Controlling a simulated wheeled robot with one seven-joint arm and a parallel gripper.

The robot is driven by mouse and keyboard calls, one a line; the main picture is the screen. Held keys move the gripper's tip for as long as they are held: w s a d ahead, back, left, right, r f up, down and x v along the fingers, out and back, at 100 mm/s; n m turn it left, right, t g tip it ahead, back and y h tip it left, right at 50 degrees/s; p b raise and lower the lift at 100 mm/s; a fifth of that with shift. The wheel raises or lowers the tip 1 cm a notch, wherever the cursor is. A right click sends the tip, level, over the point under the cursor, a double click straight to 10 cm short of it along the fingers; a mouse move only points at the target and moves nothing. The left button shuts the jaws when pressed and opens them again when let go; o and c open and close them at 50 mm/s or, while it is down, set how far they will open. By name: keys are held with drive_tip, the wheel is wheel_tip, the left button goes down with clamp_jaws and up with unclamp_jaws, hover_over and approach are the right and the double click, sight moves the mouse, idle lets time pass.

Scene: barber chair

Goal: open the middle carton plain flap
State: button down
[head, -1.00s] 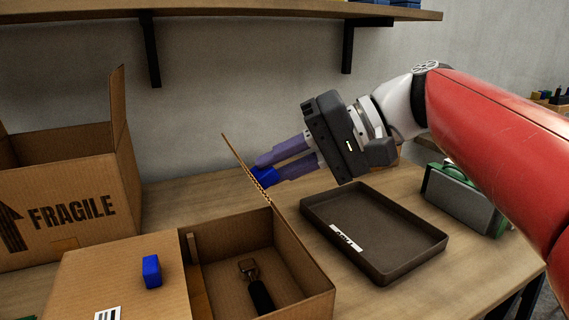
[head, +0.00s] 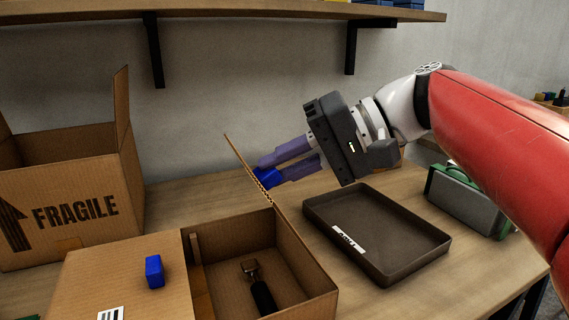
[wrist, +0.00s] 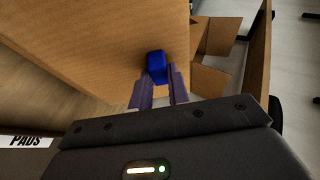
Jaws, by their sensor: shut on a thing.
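The middle carton (head: 305,262) stands at the front, its right half open and its inside showing. Its plain flap (head: 246,168) is swung up past upright and leans back to the left, seen nearly edge-on. My gripper (head: 268,176) is shut on the blue tab (head: 263,177) on the flap's right face. In the wrist view the blue tab (wrist: 156,66) sits between the fingertips against the broad brown flap (wrist: 90,40). The carton's other flap (head: 110,275), with a barcode label and its own blue tab (head: 154,271), lies closed.
A dark clipper-like tool (head: 261,292) lies inside the carton. An open FRAGILE box (head: 75,215) stands at the left. A shallow dark tray (head: 400,262) with a white label lies right of the carton. A shelf (head: 230,14) hangs above; a green-grey case (head: 465,200) stands right.

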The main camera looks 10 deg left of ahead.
drive_tip(key=c, duration=1.3)
unclamp_jaws()
drive_tip(key=shift+d, duration=0.1)
drive_tip(key=v, duration=0.7)
drive_tip(key=shift+d+r, duration=0.15)
drive_tip(key=shift+d, duration=0.15)
